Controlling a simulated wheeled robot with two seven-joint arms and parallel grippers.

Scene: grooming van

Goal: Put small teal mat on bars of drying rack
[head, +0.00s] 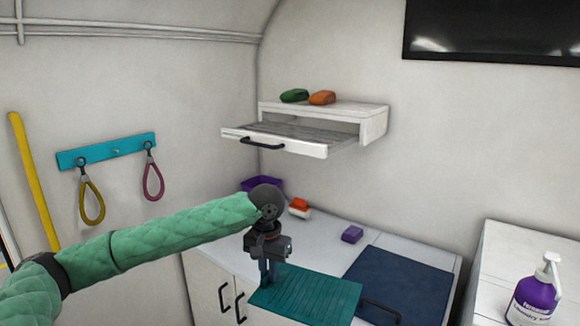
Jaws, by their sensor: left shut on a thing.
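The small teal mat (315,293) is ribbed and held out flat, low in the head view in front of the counter. My left gripper (267,280) is shut on its left edge, pointing down. The drying rack (300,137) looks to be the pulled-out tray of grey bars under the white wall shelf. It is above and behind my gripper, with a black handle on its front. The bars look bare. My right gripper is not in view.
The white counter (325,238) carries a dark blue mat (400,280), a purple block (352,234), an orange-and-white item (299,208) and a purple bin (255,184). Green (294,95) and orange (322,97) items lie on the shelf. A purple pump bottle (535,295) stands at right.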

